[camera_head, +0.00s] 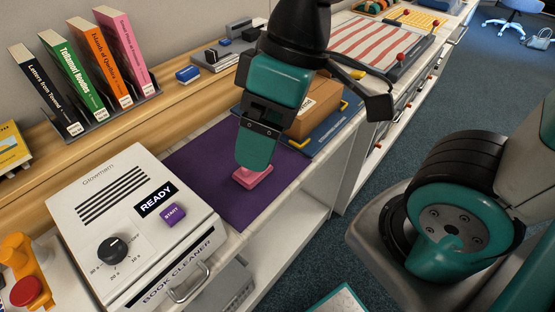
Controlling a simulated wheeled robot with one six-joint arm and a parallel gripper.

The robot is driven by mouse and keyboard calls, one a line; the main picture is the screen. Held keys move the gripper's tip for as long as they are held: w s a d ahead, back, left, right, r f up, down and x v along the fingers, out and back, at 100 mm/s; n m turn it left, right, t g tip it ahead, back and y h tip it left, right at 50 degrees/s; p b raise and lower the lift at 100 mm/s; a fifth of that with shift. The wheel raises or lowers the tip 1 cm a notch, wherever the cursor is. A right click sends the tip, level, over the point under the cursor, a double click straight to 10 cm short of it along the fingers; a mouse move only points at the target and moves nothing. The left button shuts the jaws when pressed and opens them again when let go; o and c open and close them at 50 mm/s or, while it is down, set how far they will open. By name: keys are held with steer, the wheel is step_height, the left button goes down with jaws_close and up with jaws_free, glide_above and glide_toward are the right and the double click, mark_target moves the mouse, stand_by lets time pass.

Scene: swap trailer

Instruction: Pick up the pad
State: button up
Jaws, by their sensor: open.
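A small pink block (252,178), which looks like the pad, lies on a purple mat (225,203) on the counter. My gripper (256,163) points down right above it, and its teal fingertip covers part of the block's top. The near finger hides the far one, so the space between the fingers does not show. Whether the fingers touch the block cannot be told.
A white book cleaner (95,215) with a purple start button stands at the left front. A cardboard box (318,103) on a blue tray (330,135) is close behind my gripper. Books (80,75) stand in a rack on the wooden shelf. The purple mat is otherwise clear.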

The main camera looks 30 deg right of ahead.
steer(key=shift+o, duration=0.6)
steer(key=w+d+f+n+h+b, duration=0.1)
steer(key=w+f+n, duration=0.3)
steer(key=w, duration=0.5)
steer(key=shift+d+f+n+h, duration=0.2)
steer(key=shift+d+n+h, duration=0.35)
steer(key=shift+n, duration=0.55)
steer(key=n+h+b, duration=0.2)
steer(key=n, duration=0.5)
glide_above(249, 179)
steer(key=w+d, duration=0.2)
steer(key=w, duration=0.1)
step_height(249, 179, down, 6)
steer(key=f, duration=1.1)
steer(key=shift+s+d+p, duration=0.2)
steer(key=shift+p, duration=0.1)
steer(key=shift+s+a+f+p, duration=0.1)
steer(key=shift+f+p, duration=0.05)
steer(key=shift+f, duration=1.4)
steer(key=shift+s+f+p, duration=0.1)
steer(key=shift+f+p, duration=0.05)
steer(key=shift+f, duration=1.35)
steer(key=shift+c, duration=0.5)
steer(key=c, duration=1)
steer(key=shift+r, duration=0.1)
